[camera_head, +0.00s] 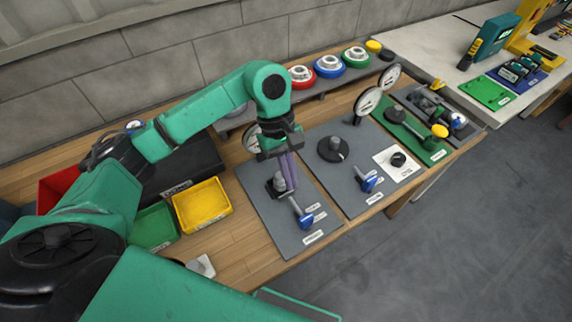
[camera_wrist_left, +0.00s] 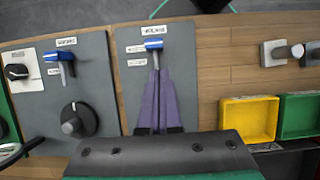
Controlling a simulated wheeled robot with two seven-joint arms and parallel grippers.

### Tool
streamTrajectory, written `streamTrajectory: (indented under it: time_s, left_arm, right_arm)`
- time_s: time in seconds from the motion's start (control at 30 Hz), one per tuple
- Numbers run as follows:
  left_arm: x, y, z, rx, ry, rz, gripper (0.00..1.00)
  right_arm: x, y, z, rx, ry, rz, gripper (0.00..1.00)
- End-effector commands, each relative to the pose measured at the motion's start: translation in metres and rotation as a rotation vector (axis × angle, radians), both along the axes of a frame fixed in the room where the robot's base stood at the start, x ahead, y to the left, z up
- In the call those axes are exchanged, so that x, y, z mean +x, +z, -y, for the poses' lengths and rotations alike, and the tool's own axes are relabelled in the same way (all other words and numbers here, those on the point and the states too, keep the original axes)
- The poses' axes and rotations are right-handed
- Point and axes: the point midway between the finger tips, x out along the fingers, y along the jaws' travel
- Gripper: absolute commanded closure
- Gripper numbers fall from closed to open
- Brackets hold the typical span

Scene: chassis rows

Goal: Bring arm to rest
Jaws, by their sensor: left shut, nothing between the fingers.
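My left arm (camera_head: 195,118) reaches in from the left over the bench. Its gripper (camera_head: 291,186) points down above the nearest grey panel (camera_head: 258,205). The purple fingers are together with nothing between them; they also show in the wrist view (camera_wrist_left: 157,75). A lever with a blue handle (camera_head: 306,221) is on this panel, just in front of the fingers. In the wrist view the blue handle (camera_wrist_left: 153,44) lies just beyond the fingertips; I cannot tell whether they touch. The gripper partly hides the lever's mount. My right gripper is not in view.
Yellow (camera_head: 202,204) and green (camera_head: 153,228) bins stand left of the panel. A second grey panel (camera_head: 330,170) with a dial and another blue-handled lever (camera_head: 369,183) lies to the right. Upright round gauges (camera_head: 368,101) and coloured discs (camera_head: 328,67) stand behind. Bare wood shows between bins and panel.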

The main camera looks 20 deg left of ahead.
Motion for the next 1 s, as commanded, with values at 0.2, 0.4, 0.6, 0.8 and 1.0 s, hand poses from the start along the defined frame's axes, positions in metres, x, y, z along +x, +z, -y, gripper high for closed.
streamTrajectory:
  time_s: [0.2,0.4,0.6,0.8,1.0]
  left_arm:
    - [0.012,0.039,-0.013,-0.002,0.002,0.002,1.0]
    - [0.013,0.046,-0.015,-0.001,0.001,-0.001,1.0]
    - [0.013,0.06,-0.015,-0.001,0.001,0.0,1.0]
    - [0.013,0.106,-0.015,-0.001,0.001,0.0,1.0]
    - [0.012,0.134,-0.015,-0.001,0.001,-0.001,1.0]
  right_arm:
    - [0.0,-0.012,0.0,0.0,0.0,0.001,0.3]
    - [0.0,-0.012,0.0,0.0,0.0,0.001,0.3]
    - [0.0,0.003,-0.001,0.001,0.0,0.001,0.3]
    - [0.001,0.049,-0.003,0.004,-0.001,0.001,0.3]
    - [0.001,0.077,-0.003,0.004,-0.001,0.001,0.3]
